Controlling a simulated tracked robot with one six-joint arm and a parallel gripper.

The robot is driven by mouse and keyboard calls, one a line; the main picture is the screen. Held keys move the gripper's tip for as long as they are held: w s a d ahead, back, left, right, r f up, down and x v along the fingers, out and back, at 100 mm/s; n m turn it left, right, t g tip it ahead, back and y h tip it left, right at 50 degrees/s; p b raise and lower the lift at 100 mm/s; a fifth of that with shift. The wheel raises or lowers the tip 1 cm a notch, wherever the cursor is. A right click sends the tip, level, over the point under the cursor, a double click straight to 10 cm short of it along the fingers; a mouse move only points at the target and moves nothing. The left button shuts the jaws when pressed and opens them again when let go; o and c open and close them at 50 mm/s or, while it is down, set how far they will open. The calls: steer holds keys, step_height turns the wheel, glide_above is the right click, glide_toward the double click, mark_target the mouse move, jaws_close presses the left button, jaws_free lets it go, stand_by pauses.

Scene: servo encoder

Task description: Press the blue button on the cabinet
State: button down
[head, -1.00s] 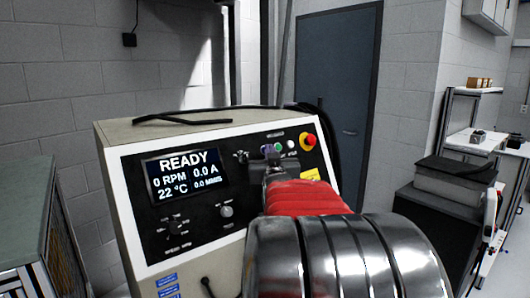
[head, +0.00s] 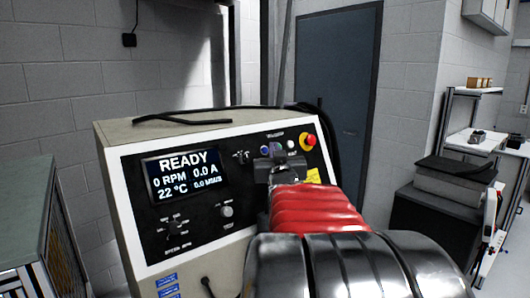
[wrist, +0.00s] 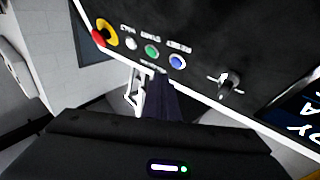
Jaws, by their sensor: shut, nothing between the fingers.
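The cabinet (head: 190,236) has a black sloped front panel. Its blue button (head: 265,149) shows just left of my gripper's tip in the head view. In the wrist view the blue button (wrist: 177,62) sits in a row with a green button (wrist: 152,50) and a white one (wrist: 131,43). My gripper (head: 275,152) is shut and empty in front of the panel and covers most of the green button in the head view. In the wrist view the dark fingers (wrist: 163,84) point toward the panel edge, just below the blue button. I see no clear contact.
A red stop knob (head: 308,140) on a yellow ring is at the panel's upper right. The lit display (head: 184,176) reads READY, 0 RPM. A black cable (head: 185,120) lies on the cabinet top.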

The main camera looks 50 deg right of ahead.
steer(key=s, duration=0.1)
steer(key=s+r, duration=0.1)
steer(key=s+a+r, duration=0.1)
steer(key=s, duration=0.1)
stand_by(0.4)
stand_by(0.6)
